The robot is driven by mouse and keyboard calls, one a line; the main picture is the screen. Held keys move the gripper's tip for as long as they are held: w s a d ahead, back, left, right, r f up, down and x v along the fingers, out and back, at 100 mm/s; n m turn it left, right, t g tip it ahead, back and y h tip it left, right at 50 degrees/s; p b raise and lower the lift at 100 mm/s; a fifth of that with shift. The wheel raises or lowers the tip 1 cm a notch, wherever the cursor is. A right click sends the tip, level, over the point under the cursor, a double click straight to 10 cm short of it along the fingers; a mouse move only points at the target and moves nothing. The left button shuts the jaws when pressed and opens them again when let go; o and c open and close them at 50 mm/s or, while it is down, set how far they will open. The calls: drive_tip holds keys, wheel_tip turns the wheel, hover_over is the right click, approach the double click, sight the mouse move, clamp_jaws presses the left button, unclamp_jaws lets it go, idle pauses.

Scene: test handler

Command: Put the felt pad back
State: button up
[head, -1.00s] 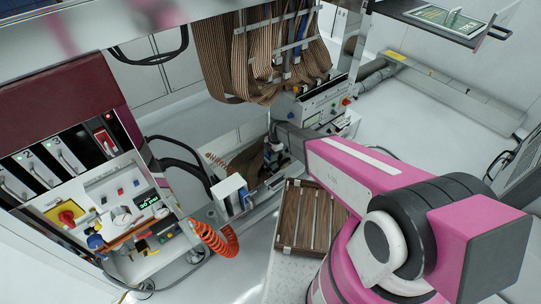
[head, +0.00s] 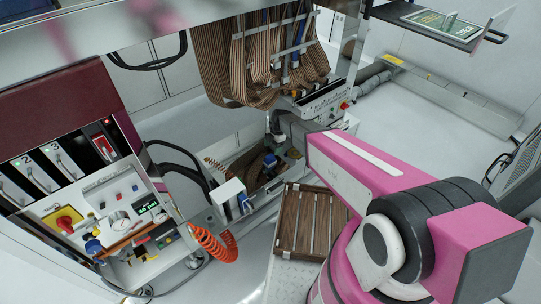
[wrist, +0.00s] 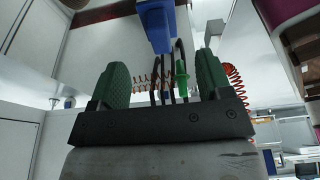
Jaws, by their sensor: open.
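In the wrist view my gripper (wrist: 160,82) shows two green fingers standing wide apart with a gap between them. A blue block (wrist: 155,22) hangs in view beyond the fingertips, in line with the gap; I cannot tell its distance or whether it touches anything. Dark cables and a small green part (wrist: 182,75) show in the gap, seemingly behind the fingers. I cannot pick out the felt pad for certain in either view. In the head view my pink arm reaches into the machine, and my fingers cannot be made out there.
A control panel (head: 130,205) with gauge and switches stands left, with an orange coiled hose (head: 215,245) beside it. A white box (head: 228,198) stands near the middle. Brown ribbon cables (head: 265,60) hang above. A slatted wooden board (head: 305,225) lies beside my arm.

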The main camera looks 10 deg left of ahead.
drive_tip(key=s+d+r+m, duration=0.4)
drive_tip(key=d+r+m, duration=0.3)
drive_tip(key=d+m, duration=0.2)
drive_tip(key=s+d+r+m+t+h, duration=0.1)
drive_tip(key=s+d+r+m, duration=0.3)
drive_tip(key=d+r+m, duration=0.4)
drive_tip(key=s+d+r+m+t+h, duration=0.1)
drive_tip(key=s+d+r+m, duration=0.3)
drive_tip(key=d, duration=1.4)
wheel_tip(320, 180, up, 4)
drive_tip(key=m, duration=0.7)
drive_tip(key=shift+s, duration=0.25)
drive_tip(key=shift+f, duration=0.1)
